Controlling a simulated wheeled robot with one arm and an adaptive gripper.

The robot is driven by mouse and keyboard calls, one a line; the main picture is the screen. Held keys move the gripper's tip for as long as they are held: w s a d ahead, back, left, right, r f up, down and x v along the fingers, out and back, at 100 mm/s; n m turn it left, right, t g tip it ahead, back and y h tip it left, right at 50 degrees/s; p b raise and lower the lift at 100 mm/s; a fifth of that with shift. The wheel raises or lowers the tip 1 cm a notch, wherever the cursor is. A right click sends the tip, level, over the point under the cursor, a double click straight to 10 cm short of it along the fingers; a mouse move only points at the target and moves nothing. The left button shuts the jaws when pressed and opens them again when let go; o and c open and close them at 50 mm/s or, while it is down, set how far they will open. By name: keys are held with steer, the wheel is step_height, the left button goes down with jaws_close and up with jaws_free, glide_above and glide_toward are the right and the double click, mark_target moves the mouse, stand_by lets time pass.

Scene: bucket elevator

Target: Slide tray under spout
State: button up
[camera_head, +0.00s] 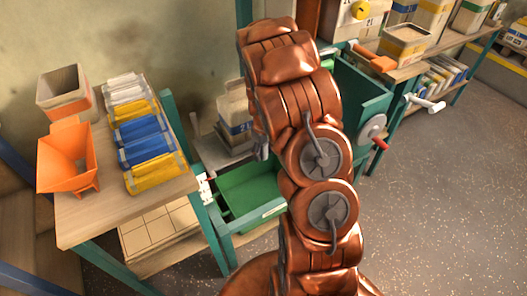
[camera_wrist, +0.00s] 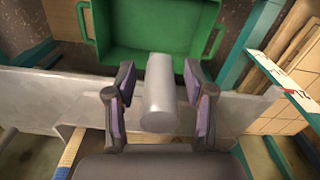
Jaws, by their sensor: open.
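The green tray (camera_head: 250,190) sits low inside the teal frame, left of my arm in the head view. In the wrist view the green tray (camera_wrist: 150,52) is at the top, with a loop handle on each side; its visible inside looks empty. My gripper (camera_wrist: 158,80) is open, with one finger on each side of a grey cylinder (camera_wrist: 160,95). The cylinder lies between the fingers with gaps on both sides. I cannot tell whether it is the spout. In the head view my arm hides my gripper and part of the frame.
A grey metal plate (camera_wrist: 50,98) crosses the wrist view below the tray. A wooden table (camera_head: 85,222) at left carries an orange hopper (camera_head: 68,160) and several packs. A red-handled crank (camera_head: 374,132) and a white-handled crank (camera_head: 427,103) stick out at right. Open floor (camera_head: 440,190) lies right.

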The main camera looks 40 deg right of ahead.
steer(key=shift+c, duration=0.4)
jaws_close()
